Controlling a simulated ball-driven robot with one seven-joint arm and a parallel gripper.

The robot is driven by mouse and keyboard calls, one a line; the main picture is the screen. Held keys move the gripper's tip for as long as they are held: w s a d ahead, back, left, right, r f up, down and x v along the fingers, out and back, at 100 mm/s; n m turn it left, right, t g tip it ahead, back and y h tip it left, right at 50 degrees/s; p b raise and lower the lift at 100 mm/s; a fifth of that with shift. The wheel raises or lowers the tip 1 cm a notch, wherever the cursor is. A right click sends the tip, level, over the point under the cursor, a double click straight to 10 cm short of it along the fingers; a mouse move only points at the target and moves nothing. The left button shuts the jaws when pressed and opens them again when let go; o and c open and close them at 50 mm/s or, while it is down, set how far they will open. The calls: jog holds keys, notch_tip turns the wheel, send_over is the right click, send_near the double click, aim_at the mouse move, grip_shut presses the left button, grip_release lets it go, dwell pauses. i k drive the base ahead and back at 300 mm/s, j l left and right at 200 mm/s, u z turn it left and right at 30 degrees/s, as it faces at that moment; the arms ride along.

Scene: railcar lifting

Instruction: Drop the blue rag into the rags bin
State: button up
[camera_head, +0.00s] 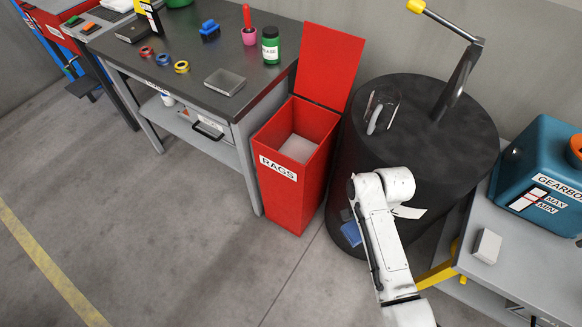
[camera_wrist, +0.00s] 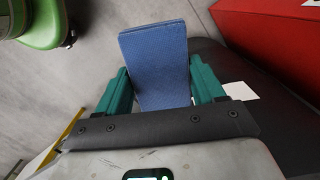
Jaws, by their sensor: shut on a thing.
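The blue rag (camera_wrist: 155,65) is a flat, folded blue piece between the teal fingers of my gripper (camera_wrist: 162,84). My gripper is shut on it, and the rag sticks out past the fingertips. In the head view the rag (camera_head: 351,233) shows beside my white arm, in front of the black drum; my arm hides most of the gripper there. The red rags bin (camera_head: 277,190) has a white RAGS label, and its lid stands open at the back. Something pale shows inside it. The rag is outside the bin, to its right. Part of a red surface (camera_wrist: 275,30) shows at the wrist view's upper right.
A black drum (camera_head: 440,150) with a pump handle stands right of the bin. A grey workbench (camera_head: 120,55) with tape rolls and bottles stands left. A bench (camera_head: 520,270) with a blue gearbox container (camera_head: 545,165) is at right. The floor in front is clear.

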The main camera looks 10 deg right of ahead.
aim_at(301, 161)
jog(key=i+j+z, duration=0.45)
jog(key=i, duration=0.25)
jog(key=i+j+z, duration=0.45)
jog(key=i+j, duration=0.2)
